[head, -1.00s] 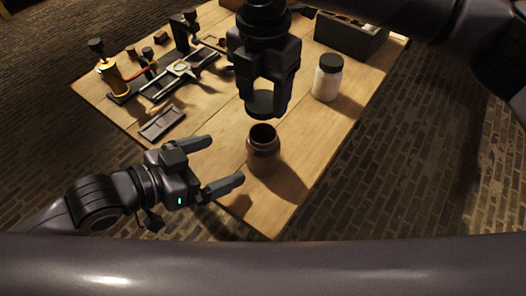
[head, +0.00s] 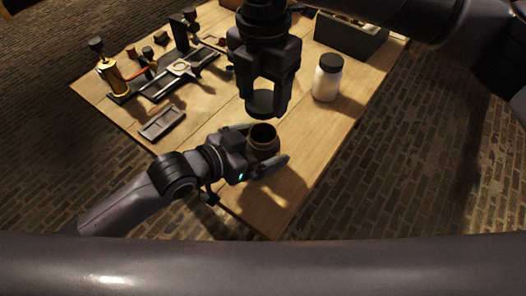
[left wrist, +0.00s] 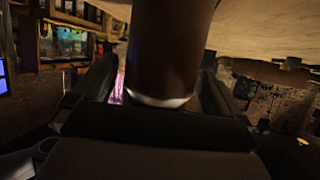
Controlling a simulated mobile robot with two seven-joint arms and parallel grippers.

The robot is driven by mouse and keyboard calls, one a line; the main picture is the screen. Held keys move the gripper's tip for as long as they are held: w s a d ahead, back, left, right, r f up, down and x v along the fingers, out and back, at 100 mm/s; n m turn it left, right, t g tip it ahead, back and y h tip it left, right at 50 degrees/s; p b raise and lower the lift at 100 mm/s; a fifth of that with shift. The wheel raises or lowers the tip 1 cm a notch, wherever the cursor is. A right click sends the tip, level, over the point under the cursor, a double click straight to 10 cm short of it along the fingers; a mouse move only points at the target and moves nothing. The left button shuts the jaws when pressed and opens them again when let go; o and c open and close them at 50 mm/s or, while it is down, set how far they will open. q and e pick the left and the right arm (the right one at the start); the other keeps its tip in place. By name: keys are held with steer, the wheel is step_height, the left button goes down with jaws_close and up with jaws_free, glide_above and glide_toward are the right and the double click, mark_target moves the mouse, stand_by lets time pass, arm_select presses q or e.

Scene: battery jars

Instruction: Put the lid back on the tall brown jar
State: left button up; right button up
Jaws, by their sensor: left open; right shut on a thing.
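The tall brown jar (head: 263,146) stands upright and open-topped near the front edge of the table. My left gripper (head: 262,147) is open, with one finger on each side of the jar. In the left wrist view the brown jar (left wrist: 172,50) fills the space between the fingers; I cannot tell whether they touch it. My right gripper (head: 265,98) is shut on the dark round lid (head: 264,103) and holds it above the jar, apart from its mouth. The jar's lower part is partly hidden by my left gripper in the head view.
A white jar with a dark lid (head: 327,78) stands to the right. A dark box (head: 350,38) is at the back right. A flat dark tray (head: 162,123) and a rig with a brass cylinder (head: 115,77) are on the left. The table's front right corner (head: 275,215) is bare.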

arm_select(q)
steer(key=shift+w+d+f, duration=0.1)
steer(key=shift+w+d, duration=0.05)
steer(key=shift+d, duration=0.05)
steer(key=c, duration=1.4)
steer(key=shift+c, duration=0.2)
arm_select(e)
glide_above(263, 125)
steer(key=s, duration=0.2)
steer(key=shift+s+f, duration=0.2)
steer(key=shift+f, duration=2.3)
steer(key=shift+f, duration=0.9)
steer(key=shift+f, duration=0.55)
